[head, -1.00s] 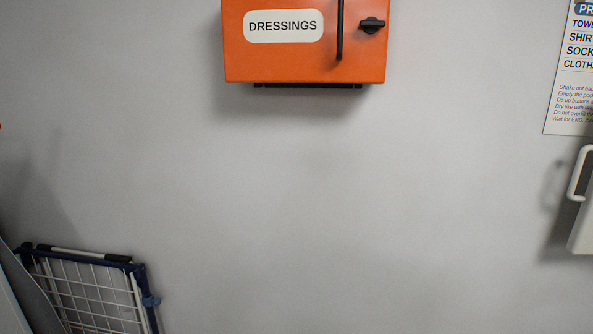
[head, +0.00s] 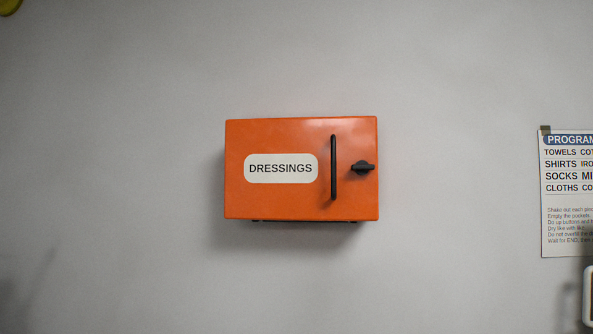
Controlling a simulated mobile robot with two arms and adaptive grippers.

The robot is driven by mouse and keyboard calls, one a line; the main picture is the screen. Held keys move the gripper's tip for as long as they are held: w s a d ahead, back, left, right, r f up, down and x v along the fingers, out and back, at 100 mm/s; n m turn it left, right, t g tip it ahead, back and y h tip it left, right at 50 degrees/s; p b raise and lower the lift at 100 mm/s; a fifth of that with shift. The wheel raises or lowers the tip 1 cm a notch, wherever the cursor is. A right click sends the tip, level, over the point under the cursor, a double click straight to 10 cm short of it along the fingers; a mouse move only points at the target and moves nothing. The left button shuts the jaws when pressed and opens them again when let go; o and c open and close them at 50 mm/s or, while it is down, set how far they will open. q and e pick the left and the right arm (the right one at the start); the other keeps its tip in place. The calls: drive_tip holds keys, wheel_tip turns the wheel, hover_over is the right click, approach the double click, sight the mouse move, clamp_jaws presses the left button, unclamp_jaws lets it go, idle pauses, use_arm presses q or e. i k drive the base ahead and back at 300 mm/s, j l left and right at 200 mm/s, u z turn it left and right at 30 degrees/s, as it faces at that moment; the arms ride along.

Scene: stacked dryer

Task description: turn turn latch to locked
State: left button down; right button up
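A black turn latch (head: 362,168) sits on the right side of the front of an orange wall box (head: 235,148). Its handle lies roughly level, with its longer end pointing right. The box is labelled DRESSINGS and its door looks closed. A black vertical bar handle (head: 333,168) is on the door, just left of the latch. Neither of my grippers shows in the head view.
A printed programme sheet (head: 566,224) hangs on the wall at the right edge. Part of a white handle (head: 587,297) shows at the lower right. A yellow thing (head: 9,5) is cut off at the upper left. The grey wall around the box is bare.

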sight(362, 167)
drive_tip(key=i+l+u, duration=0.1)
drive_tip(key=l, duration=0.2)
drive_tip(key=i+l, duration=0.15)
drive_tip(key=l, duration=0.2)
drive_tip(key=i+l+u, duration=0.15)
drive_tip(key=l, duration=0.55)
drive_tip(key=i+u, duration=0.05)
